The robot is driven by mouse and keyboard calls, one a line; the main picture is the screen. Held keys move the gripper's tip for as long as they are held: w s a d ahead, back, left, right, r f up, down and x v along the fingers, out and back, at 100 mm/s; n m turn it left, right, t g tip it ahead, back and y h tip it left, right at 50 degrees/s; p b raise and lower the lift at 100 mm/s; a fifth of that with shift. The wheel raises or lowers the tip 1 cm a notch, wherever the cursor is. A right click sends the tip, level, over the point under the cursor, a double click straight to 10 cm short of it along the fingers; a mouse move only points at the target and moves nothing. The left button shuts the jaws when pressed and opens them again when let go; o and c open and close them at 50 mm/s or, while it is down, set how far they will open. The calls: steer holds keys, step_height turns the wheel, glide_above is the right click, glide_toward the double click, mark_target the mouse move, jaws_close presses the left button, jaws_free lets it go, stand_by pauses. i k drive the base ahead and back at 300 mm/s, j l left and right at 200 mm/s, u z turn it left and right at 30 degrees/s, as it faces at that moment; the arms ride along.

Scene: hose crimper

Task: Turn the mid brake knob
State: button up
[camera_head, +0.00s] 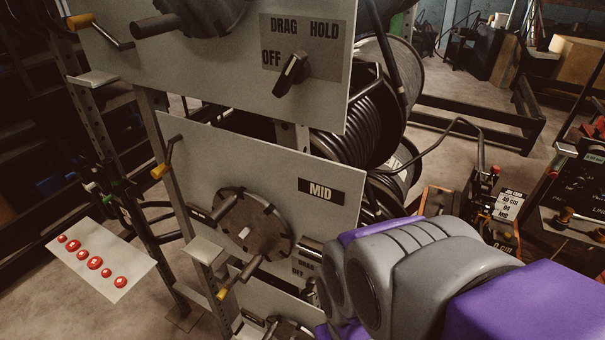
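The mid panel (225,190) is a pale sheet with a black MID label (321,191) and a dark round disc (250,228) with handles. At its lower right, a brake plate (303,268) shows part of the words DRAG and OFF. The mid brake knob itself is hidden behind my grey and purple arm (420,265). The arm comes in from the lower right, and its front end overlaps the panel's right edge by the brake plate. My fingers cannot be made out, nor whether they touch the knob.
The upper panel (200,75) has a similar black brake knob (292,74) on a DRAG, HOLD, OFF plate. Hose reels (365,110) stand behind the panels. A tilted plate with red buttons (94,262) is at lower left. Yellow-tipped levers (162,170) stick out on the left. A machine (570,190) stands right.

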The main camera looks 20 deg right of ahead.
mark_target(311, 290)
steer(key=k+l+u, duration=0.15)
steer(key=k+u, duration=0.7)
steer(key=i, duration=0.05)
